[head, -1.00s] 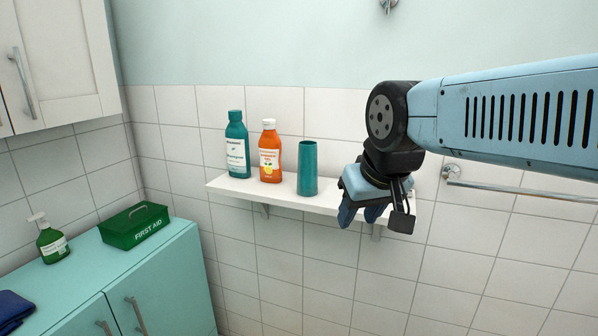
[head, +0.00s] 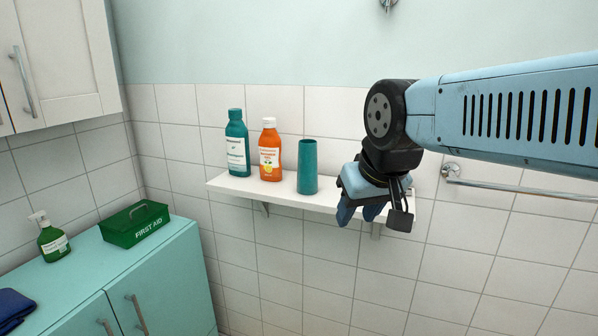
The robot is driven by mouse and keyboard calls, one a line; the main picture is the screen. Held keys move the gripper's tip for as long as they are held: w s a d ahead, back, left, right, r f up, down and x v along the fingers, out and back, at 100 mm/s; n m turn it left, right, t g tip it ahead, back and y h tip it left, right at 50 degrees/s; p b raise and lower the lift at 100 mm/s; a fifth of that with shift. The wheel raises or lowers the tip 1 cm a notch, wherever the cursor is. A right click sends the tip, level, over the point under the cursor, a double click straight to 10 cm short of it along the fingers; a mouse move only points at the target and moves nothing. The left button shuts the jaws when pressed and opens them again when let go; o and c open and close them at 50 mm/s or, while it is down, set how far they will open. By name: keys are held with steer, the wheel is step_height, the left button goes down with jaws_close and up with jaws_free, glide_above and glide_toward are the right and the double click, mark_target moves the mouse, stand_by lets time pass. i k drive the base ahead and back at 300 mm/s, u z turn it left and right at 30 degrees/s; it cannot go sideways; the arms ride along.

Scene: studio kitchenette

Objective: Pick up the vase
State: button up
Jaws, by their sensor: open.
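The vase (head: 307,168) is a plain teal, slightly tapered cylinder. It stands upright on the white wall shelf (head: 270,194), to the right of the two bottles. A gap shows between the gripper and the vase, and nothing shows between the fingers. The gripper hides part of the shelf's right end.
An orange bottle (head: 270,152) stands close left of the vase, with a teal bottle (head: 237,146) beyond it. A towel rail (head: 520,188) is on the wall at right. A green first aid box (head: 134,224) and a soap bottle (head: 52,241) stand on the cabinet (head: 170,262).

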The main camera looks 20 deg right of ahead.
mark_target(308, 177)
steer(key=z, duration=0.75)
steer(key=k, duration=0.5)
steer(key=z, duration=0.4)
